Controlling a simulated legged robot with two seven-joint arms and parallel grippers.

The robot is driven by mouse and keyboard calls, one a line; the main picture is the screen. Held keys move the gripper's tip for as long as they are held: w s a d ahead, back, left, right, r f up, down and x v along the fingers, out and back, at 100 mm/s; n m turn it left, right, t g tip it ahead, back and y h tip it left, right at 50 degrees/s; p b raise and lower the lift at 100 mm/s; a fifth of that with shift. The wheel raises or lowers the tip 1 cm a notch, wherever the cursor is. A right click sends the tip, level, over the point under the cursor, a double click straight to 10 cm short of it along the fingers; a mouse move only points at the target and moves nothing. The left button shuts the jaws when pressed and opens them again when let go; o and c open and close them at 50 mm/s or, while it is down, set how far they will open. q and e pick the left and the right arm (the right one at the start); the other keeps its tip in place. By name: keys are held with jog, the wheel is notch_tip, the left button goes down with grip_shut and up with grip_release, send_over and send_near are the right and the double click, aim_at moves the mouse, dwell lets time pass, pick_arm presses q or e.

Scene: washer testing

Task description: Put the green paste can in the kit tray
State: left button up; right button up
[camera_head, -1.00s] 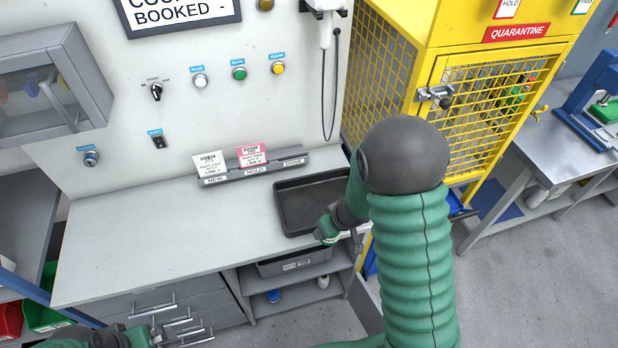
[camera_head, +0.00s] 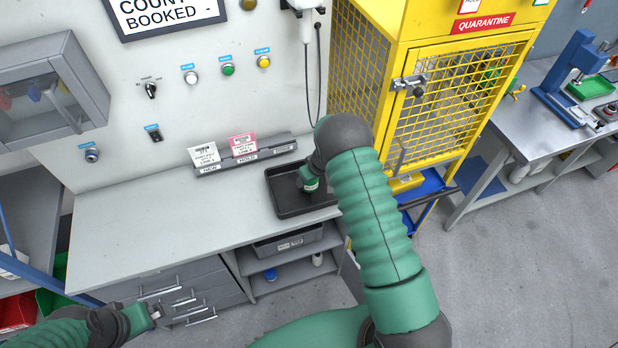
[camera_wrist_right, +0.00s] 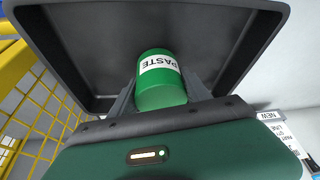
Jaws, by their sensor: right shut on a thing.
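The green paste can (camera_wrist_right: 160,92), with a white PASTE label, sits between the two fingers of my right gripper (camera_wrist_right: 160,98) in the right wrist view. The gripper is shut on it. The black kit tray (camera_head: 290,211) lies on the bench. In the head view the can (camera_head: 311,185) is within the tray's outline; I cannot tell whether it touches the tray floor. The tray's walls (camera_wrist_right: 250,45) surround the can in the wrist view. My right arm covers the tray's right part. My left gripper (camera_head: 156,311) is low at the left, near the drawer handles; its opening is unclear.
A card rack (camera_head: 245,160) stands behind the tray against the panel. The yellow quarantine cage (camera_head: 440,110) is to the right. The grey bench top (camera_head: 150,225) is clear left of the tray. A grey bin (camera_head: 285,245) sits on the shelf below.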

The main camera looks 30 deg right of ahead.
jog(key=shift+f, duration=0.5)
jog(key=shift+w+f, duration=0.15)
jog(key=shift+w, duration=0.1)
jog(key=o, duration=1.3)
jog(key=shift+o, duration=1.3)
jog(key=shift+s, duration=0.15)
jog(key=shift+r, duration=0.2)
